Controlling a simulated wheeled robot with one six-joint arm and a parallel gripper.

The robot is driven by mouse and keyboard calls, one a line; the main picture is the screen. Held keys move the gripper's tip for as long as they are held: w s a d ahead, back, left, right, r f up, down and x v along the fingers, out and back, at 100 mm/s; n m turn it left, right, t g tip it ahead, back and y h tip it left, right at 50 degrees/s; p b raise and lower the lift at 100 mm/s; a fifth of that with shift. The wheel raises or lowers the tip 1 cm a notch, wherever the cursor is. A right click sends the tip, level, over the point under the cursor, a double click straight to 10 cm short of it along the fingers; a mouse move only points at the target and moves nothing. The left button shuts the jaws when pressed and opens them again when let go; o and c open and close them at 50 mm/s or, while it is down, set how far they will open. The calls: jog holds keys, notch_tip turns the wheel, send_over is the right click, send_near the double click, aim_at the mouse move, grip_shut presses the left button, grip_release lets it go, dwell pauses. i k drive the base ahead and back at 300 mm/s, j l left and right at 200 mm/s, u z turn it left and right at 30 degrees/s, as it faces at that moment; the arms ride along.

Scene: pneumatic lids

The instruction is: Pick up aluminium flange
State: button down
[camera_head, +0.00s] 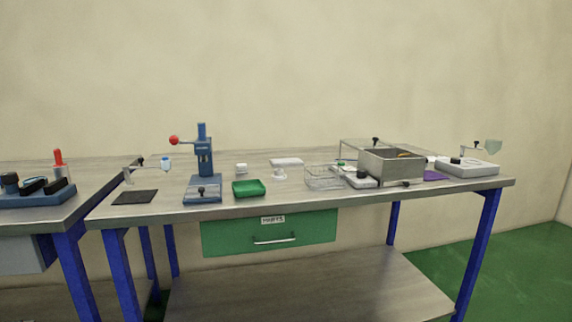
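I cannot single out the aluminium flange with certainty at this distance. A small pale piece (241,169) stands at the middle back of the workbench. A second pale piece (279,173) sits just in front of a flat whitish block (287,162). Either is too small to identify. The workbench (290,204) has a grey top and blue legs, and I see it from some way off. My gripper is not in view, so its fingers and anything in them are hidden.
A blue press (204,160) with a red knob, a green tray (249,188), a wire basket (323,178) and a grey open box (392,164) stand on the bench. A green drawer (270,234) is shut below. Another bench (22,221) is at left; green floor (505,275) is clear at right.

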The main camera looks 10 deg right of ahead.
aim_at(278, 174)
jog(key=i+z, duration=0.15)
jog(key=i, duration=0.35)
jog(key=i+j+z, duration=0.15)
jog(key=i, duration=0.35)
jog(key=i+j+z, duration=0.15)
jog(key=i, duration=0.3)
jog(key=i+j+z, duration=0.15)
jog(key=i, duration=0.35)
